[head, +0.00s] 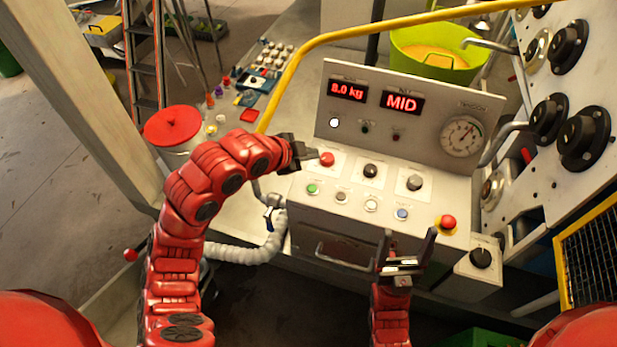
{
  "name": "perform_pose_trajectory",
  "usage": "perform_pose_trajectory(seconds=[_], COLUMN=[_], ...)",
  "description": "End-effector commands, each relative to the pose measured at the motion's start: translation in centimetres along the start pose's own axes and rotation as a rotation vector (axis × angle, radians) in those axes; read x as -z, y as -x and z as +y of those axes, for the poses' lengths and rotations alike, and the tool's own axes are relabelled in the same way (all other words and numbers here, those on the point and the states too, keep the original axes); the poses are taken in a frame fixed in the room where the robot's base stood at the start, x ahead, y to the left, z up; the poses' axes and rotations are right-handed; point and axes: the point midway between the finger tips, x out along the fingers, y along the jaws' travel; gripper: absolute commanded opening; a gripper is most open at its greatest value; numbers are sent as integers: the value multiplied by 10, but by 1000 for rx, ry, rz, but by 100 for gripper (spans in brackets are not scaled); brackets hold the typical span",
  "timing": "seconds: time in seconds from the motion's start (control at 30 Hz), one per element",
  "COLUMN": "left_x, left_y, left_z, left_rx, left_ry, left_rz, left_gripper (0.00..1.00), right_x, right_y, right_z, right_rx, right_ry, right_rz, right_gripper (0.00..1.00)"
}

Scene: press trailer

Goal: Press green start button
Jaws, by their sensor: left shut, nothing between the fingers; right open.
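The green start button (312,188) is a small round button at the left end of the lower row on the sloped control panel (350,170). Beside it in that row are a grey, a white and a blue button. My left gripper (316,153) is shut and empty, above the green button and close to the red knob (327,159) at the panel's upper left; I cannot tell whether it touches the knob. My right gripper (408,240) is open and empty, pointing up in front of the panel's lower right, below the blue button (402,213).
A red emergency knob (446,222) sits at the panel's right end, near my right gripper. A black knob (370,171) and a grey knob (414,182) fill the upper row. A display box (400,115) reads "8.0 kg" and "MID". A yellow rail (400,22) arches behind.

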Motion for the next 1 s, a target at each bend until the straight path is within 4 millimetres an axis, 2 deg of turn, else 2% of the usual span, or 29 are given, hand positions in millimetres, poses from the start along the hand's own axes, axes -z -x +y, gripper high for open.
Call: perform_pose_trajectory(seconds=[0.2,0.57,0.77,1.0], left_x=[-4,-5,-11,-29], left_y=[6,4,-3,-22], left_z=[12,12,18,34], left_rx=[-58,-56,-55,-58], left_ry=[-51,-50,-49,-47], left_rz=[-53,-51,-50,-53], left_gripper=[0,0,0,0], right_x=[1,0,0,-2], right_y=[-4,-3,1,10], right_z=[0,0,0,0], right_rx=[0,0,0,0], right_ry=[0,0,0,0], right_rz=[0,0,0,0], right_gripper=[76,76,76,76])
